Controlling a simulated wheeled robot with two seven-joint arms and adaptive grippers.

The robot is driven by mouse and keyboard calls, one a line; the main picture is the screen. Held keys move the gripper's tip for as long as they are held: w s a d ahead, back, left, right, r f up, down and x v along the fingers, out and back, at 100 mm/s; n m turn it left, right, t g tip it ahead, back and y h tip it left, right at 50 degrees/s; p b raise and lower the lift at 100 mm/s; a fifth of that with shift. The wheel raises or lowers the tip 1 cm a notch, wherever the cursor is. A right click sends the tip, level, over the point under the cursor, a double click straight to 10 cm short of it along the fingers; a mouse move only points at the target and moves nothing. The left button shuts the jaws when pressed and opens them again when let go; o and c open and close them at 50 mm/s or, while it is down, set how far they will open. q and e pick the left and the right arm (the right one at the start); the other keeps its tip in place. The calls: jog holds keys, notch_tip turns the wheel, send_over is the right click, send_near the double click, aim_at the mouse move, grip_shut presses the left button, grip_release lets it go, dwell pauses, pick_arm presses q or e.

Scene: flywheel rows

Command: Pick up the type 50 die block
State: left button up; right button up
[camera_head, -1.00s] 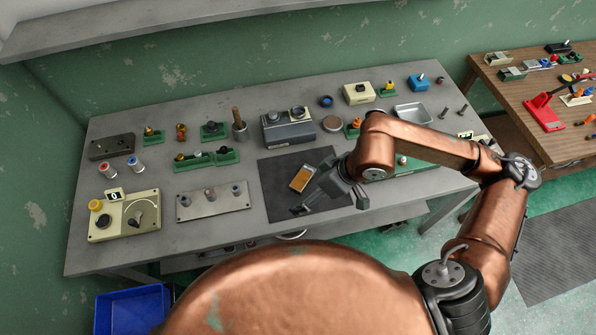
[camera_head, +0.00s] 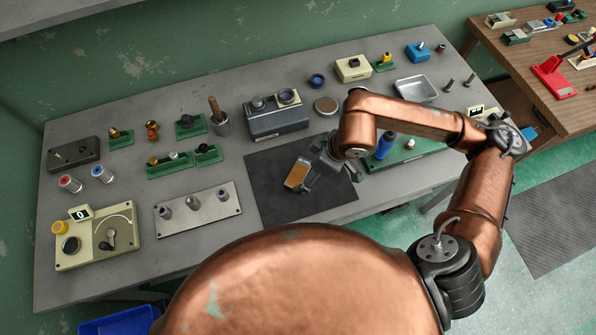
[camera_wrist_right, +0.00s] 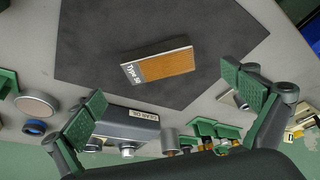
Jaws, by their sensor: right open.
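The type 50 die block (camera_head: 297,174) is a small block with an orange-brown face and a pale end. It lies on the dark mat on the grey bench. In the right wrist view the block (camera_wrist_right: 160,65) shows its "Type 50" label, with bare mat around it. My right gripper (camera_head: 314,168) is just right of the block in the head view. In the wrist view its green-padded fingers (camera_wrist_right: 170,105) are wide apart with nothing between them, and the block appears beyond the gap. My left gripper is not in view.
Behind the mat (camera_head: 270,205) stands a grey machine (camera_head: 276,122). A plate with several pegs (camera_head: 197,213) lies to its left. A green base with a blue cylinder (camera_head: 386,147) is to the right, partly behind my arm. The mat's front is clear.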

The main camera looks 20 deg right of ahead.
aim_at(299, 173)
jog(key=shift+w+x, duration=0.15)
jog(key=shift+x, duration=1.4)
jog(key=shift+w+x, duration=0.1)
jog(key=shift+x, duration=1.45)
jog(key=shift+a+r, duration=0.1)
jog(key=shift+r, duration=0.05)
jog(key=c, duration=2)
jog(key=shift+r, duration=0.1)
jog(key=shift+c, duration=0.9)
